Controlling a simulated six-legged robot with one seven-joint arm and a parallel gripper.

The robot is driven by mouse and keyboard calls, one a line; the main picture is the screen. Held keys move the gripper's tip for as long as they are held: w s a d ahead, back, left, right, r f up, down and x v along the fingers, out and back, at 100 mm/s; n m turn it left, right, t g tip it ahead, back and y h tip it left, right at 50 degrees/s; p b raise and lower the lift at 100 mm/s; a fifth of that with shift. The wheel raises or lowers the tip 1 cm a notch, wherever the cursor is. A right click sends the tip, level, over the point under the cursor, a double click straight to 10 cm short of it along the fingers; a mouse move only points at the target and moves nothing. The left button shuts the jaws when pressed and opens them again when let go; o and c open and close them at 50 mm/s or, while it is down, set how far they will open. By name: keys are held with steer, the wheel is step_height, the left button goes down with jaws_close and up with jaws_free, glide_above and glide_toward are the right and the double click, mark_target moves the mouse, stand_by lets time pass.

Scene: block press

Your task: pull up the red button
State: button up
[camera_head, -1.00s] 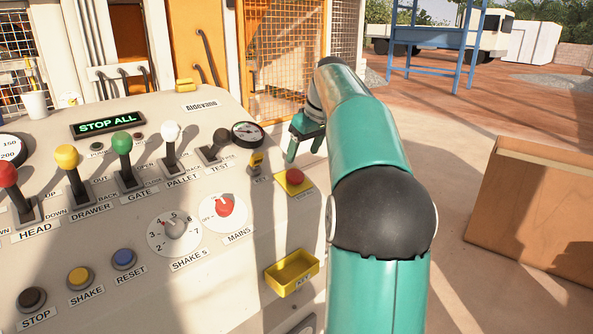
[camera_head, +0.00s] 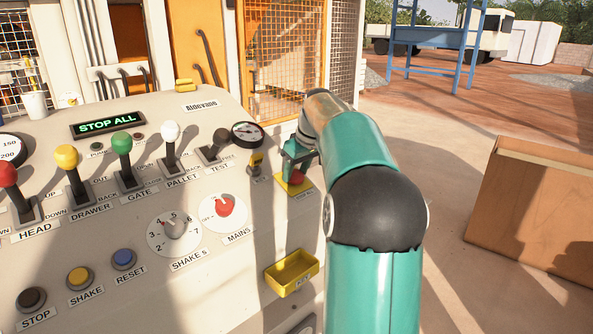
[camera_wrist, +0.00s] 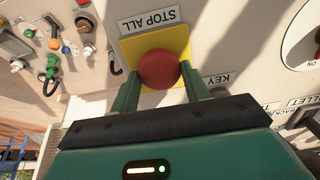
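The red button (camera_head: 296,179) sits on a square yellow plate (camera_head: 305,187) at the right edge of the control panel. In the wrist view, the round red button (camera_wrist: 158,69) is in front of its yellow plate (camera_wrist: 181,41), beside a label reading STOP ALL (camera_wrist: 149,20). My gripper (camera_head: 291,173) is over the button and partly hides it in the head view. In the wrist view, my gripper (camera_wrist: 160,78) has its two green fingers apart, one on each side of the button. Whether the fingertips touch the button is unclear.
A yellow tray (camera_head: 292,272) is below.

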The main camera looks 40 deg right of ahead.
steer(key=c, duration=0.3)
steer(key=shift+v, duration=0.8)
steer(key=shift+c, duration=0.3)
steer(key=o, duration=1.4)
steer(key=shift+s+r, duration=0.1)
steer(key=shift+s, duration=0.05)
steer(key=shift+c, duration=0.2)
steer(key=v, duration=1.3)
steer(key=shift+r, duration=0.3)
